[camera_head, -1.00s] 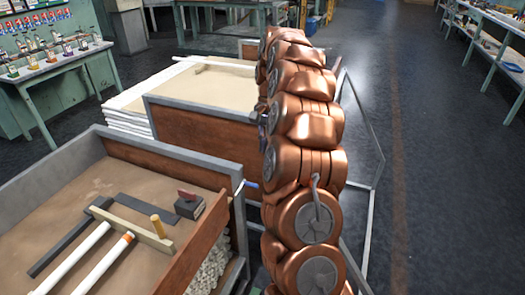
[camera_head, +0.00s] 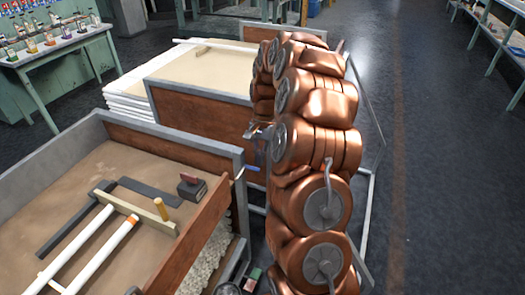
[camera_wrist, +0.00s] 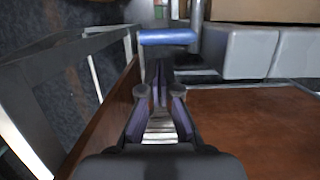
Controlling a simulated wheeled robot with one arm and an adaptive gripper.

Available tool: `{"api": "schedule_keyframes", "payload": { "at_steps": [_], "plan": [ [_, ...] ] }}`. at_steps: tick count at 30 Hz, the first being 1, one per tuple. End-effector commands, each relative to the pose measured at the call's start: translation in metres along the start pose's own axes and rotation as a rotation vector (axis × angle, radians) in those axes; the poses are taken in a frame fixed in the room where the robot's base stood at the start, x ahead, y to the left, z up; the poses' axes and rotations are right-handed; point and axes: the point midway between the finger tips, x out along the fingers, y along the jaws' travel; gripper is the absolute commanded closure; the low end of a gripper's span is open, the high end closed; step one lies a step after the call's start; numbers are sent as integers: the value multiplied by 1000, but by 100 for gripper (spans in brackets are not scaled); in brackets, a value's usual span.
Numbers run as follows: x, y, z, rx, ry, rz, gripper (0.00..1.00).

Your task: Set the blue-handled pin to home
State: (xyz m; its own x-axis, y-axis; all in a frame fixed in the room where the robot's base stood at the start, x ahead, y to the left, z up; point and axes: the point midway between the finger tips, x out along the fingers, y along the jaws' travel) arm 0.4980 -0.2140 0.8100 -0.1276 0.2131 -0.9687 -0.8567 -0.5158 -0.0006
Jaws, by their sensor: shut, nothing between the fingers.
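The blue handle of the pin (camera_wrist: 168,36) lies crosswise near the top of the wrist view, its right end close to a grey upright. In the head view a small part of the blue handle (camera_head: 250,168) shows beside the near tray's right corner. My gripper (camera_wrist: 158,70) is shut and empty, its fingertips just below the handle in the wrist picture. I cannot tell whether they touch it. In the head view my gripper (camera_head: 258,135) is small and dark, left of my copper arm, above the handle. The rest of the pin is hidden.
The near wooden tray (camera_head: 120,135), with grey rim, holds white tubes (camera_head: 105,255), a wooden bar (camera_head: 140,212) and a dark block (camera_head: 192,190). A second tray (camera_head: 190,112) stands behind it. A grey frame (camera_wrist: 40,105) runs along the wrist view's left. Open floor lies right.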

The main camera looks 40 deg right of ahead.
Motion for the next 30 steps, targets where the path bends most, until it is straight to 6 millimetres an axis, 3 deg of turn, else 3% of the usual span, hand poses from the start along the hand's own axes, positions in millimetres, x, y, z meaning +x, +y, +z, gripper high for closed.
{"api": "schedule_keyframes", "payload": {
  "at_steps": [6, 22, 30],
  "plan": [
    [0, 0, 10, -1, -1, 1, 100],
    [2, 0, 15, 0, -1, 1, 100],
    [9, 0, 42, -3, 0, 0, 100]
  ]
}}
